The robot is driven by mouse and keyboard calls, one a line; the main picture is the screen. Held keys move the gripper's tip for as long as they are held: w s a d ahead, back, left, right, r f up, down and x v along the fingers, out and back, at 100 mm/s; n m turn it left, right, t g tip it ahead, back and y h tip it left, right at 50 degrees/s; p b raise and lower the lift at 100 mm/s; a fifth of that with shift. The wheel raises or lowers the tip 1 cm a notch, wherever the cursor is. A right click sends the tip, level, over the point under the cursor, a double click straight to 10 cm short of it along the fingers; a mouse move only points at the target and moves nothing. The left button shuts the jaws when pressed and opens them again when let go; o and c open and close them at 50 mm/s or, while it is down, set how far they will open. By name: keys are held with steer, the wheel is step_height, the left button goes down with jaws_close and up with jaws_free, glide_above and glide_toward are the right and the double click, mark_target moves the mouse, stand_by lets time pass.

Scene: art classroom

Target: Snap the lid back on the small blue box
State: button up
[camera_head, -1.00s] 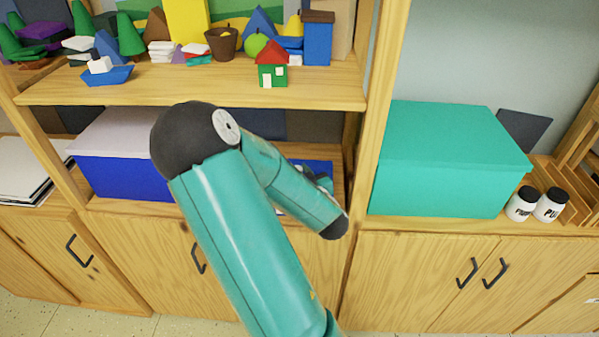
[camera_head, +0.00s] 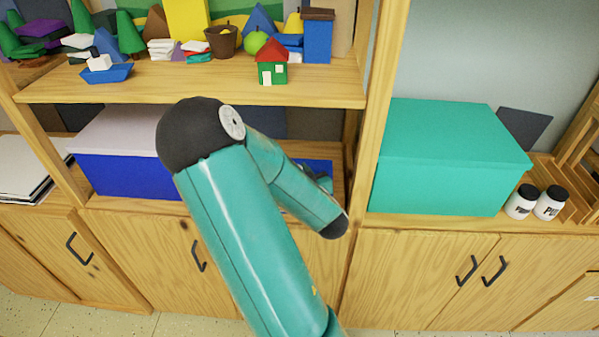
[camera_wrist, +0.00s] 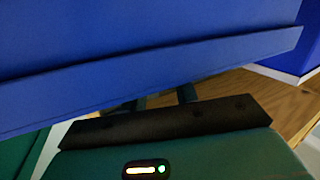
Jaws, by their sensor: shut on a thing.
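A flat blue panel with a raised edge strip, which looks like the lid (camera_wrist: 150,65), fills the upper part of the wrist view. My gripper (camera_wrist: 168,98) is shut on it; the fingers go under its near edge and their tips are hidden. In the head view, part of a blue piece (camera_head: 318,166) shows behind my forearm on the lower shelf, and my gripper is mostly hidden there. A blue box with a pale top (camera_head: 125,176) stands on that shelf to the left. I cannot tell whether it is the small blue box.
A blue surface with a pale lower edge (camera_wrist: 290,52) stands at the right of the wrist view, above wood. A large teal box (camera_head: 440,185) and two white jars (camera_head: 521,203) stand right of the wooden upright. The upper shelf (camera_head: 190,88) holds paper models above my arm.

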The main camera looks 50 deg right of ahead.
steer(key=shift+f, duration=0.2)
stand_by(0.5)
steer(key=o, duration=1.6)
steer(key=shift+c, duration=0.2)
steer(key=shift+r, duration=0.1)
steer(key=shift+r, duration=2.9)
jaws_close()
